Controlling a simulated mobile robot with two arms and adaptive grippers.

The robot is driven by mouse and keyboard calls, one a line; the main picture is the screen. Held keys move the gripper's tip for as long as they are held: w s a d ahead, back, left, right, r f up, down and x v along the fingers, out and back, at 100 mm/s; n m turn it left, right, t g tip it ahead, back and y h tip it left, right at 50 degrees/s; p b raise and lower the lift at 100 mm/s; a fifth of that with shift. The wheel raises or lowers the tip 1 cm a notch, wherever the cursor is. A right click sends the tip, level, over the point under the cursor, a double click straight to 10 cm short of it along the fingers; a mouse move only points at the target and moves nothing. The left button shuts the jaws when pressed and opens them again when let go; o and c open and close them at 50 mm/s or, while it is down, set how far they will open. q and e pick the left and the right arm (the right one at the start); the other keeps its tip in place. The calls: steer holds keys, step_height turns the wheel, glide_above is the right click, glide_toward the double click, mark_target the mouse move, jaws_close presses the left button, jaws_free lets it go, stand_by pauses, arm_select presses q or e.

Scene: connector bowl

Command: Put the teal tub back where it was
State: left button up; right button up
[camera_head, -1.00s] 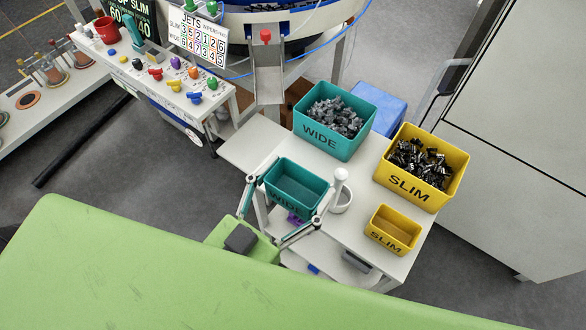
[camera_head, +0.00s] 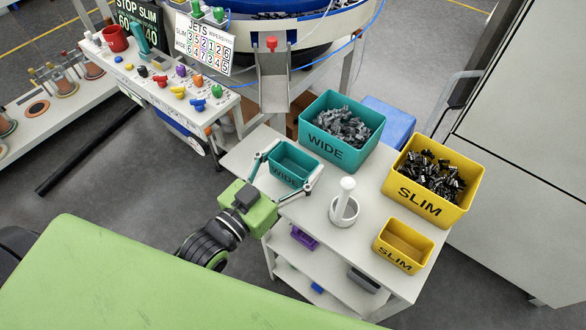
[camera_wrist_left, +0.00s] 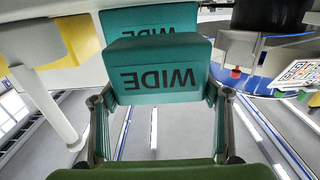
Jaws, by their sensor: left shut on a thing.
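The small teal tub (camera_head: 292,165), marked WIDE and empty inside, is between the two fingers of my left gripper (camera_head: 287,177), which is shut on it. In the head view it is at the left part of the white cart top (camera_head: 360,238), in front of the large teal bin. In the left wrist view the tub (camera_wrist_left: 160,70) is held upright between the fingers, with the large teal bin (camera_wrist_left: 150,22) close behind it. I cannot tell whether its base touches the cart top. My right gripper is not in view.
The large teal WIDE bin (camera_head: 333,152) holds grey connectors. A yellow SLIM bin (camera_head: 420,205) holds black ones, with a small yellow SLIM tub (camera_head: 398,257) in front. A white post in a round holder (camera_head: 344,212) stands right of the teal tub. A metal chute (camera_head: 274,85) hangs behind.

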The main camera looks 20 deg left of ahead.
mark_target(285, 178)
arm_select(q)
step_height(285, 178, down, 3)
steer(key=shift+r, duration=0.15)
steer(key=shift+f, duration=0.2)
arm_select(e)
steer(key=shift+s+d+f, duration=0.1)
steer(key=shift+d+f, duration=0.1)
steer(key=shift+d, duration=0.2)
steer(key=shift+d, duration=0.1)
arm_select(q)
steer(key=shift+f, duration=0.15)
steer(key=o, duration=1.2)
steer(key=shift+c, duration=0.2)
steer(key=shift+s+r, duration=0.1)
steer(key=shift+r, duration=0.1)
